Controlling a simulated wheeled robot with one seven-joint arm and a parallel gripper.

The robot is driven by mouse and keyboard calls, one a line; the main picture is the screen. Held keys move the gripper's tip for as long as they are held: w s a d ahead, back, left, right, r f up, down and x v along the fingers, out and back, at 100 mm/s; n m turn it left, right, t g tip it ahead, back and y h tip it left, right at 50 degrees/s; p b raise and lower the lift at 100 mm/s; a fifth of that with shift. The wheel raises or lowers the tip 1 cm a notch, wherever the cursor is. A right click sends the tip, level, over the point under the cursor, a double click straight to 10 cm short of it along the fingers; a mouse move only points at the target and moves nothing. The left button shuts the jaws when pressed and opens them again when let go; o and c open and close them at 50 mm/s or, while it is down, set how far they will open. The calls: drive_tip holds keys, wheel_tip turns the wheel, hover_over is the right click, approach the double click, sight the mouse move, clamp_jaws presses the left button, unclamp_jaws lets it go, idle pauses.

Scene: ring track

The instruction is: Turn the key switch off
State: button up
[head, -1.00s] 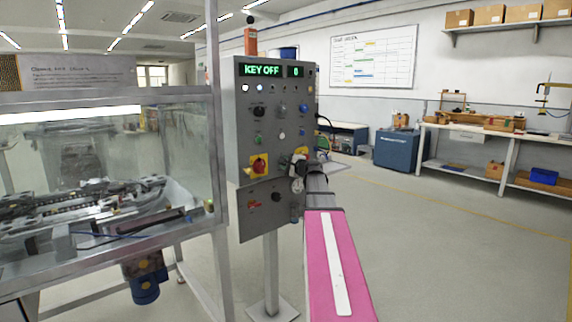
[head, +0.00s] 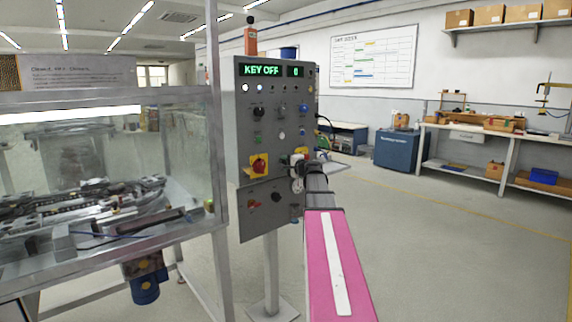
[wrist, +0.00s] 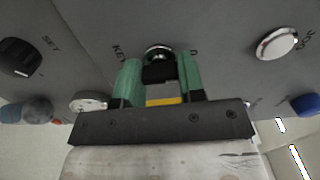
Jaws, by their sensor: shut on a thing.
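The key switch (wrist: 158,50) is a silver round lock on the grey control panel, with part of the word KEY beside it in the wrist view. My gripper (wrist: 160,78) has two green fingers on either side of a black key head (wrist: 160,72) and is shut on it. The key's shaft is hidden. In the head view my gripper (head: 296,160) is at the lower right of the control panel (head: 246,135) and hides the switch there. The panel's display (head: 262,70) reads KEY OFF in green, with a 0 beside it.
A glass-walled machine (head: 100,165) stands left; the floor to the right is clear.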

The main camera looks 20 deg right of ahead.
drive_tip(key=o, duration=0.9)
drive_tip(key=shift+o, duration=0.2)
drive_tip(key=v, duration=1.1)
